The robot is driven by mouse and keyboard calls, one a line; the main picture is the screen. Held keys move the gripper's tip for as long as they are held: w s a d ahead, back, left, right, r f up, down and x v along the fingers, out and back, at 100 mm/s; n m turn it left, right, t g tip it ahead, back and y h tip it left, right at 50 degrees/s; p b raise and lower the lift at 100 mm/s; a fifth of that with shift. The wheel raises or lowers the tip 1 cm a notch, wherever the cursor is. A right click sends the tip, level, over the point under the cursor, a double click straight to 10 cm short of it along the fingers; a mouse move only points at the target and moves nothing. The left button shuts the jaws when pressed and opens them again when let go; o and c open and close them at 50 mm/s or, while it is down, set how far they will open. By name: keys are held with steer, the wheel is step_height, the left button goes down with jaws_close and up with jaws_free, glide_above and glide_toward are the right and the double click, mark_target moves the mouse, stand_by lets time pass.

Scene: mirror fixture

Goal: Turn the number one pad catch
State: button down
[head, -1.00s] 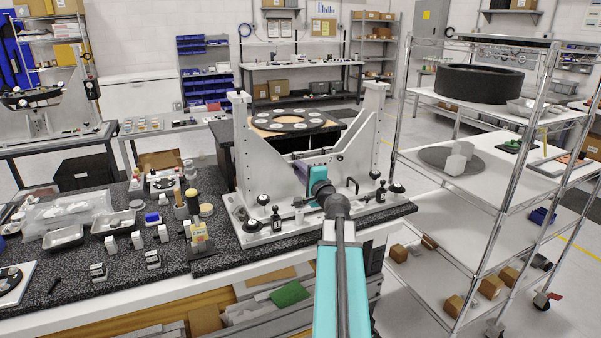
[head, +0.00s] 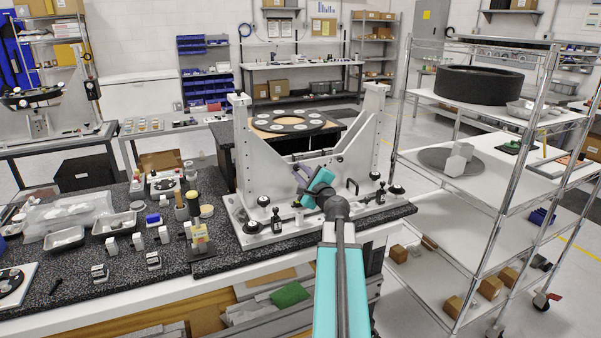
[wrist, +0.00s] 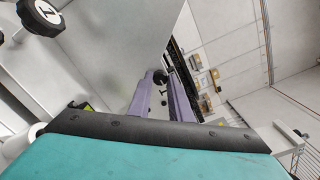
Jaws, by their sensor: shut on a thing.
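The mirror fixture (head: 247,150) stands on the dark speckled bench top, with two pale uprights and a base plate. My gripper (head: 301,168) reaches in between the uprights, its teal body tilted. In the wrist view, the purple fingers of my gripper (wrist: 162,80) are shut on a small dark part, the pad catch (wrist: 160,76). The fingers hide most of it, and no number on it can be read.
Black knobs (head: 276,222) and a black handle (head: 352,186) stand on the fixture base near my arm. Trays (head: 114,224) and small blocks lie on the bench at left. A wire shelf cart (head: 480,195) stands close at right.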

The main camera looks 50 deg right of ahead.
steer(key=c, duration=1.6)
jaws_free()
steer(key=shift+s, duration=0.15)
steer(key=b+v, duration=0.3)
steer(key=v, duration=0.2)
steer(key=shift+s+a+f, duration=0.15)
steer(key=shift+s, duration=0.15)
steer(key=b, duration=0.2)
steer(key=s+b, duration=0.1)
steer(key=b, duration=0.1)
steer(key=shift+a, duration=0.2)
steer(key=b, duration=0.2)
steer(key=s+b, duration=0.1)
steer(key=b, duration=0.2)
steer(key=shift+s+a, duration=0.1)
steer(key=shift+a, duration=0.15)
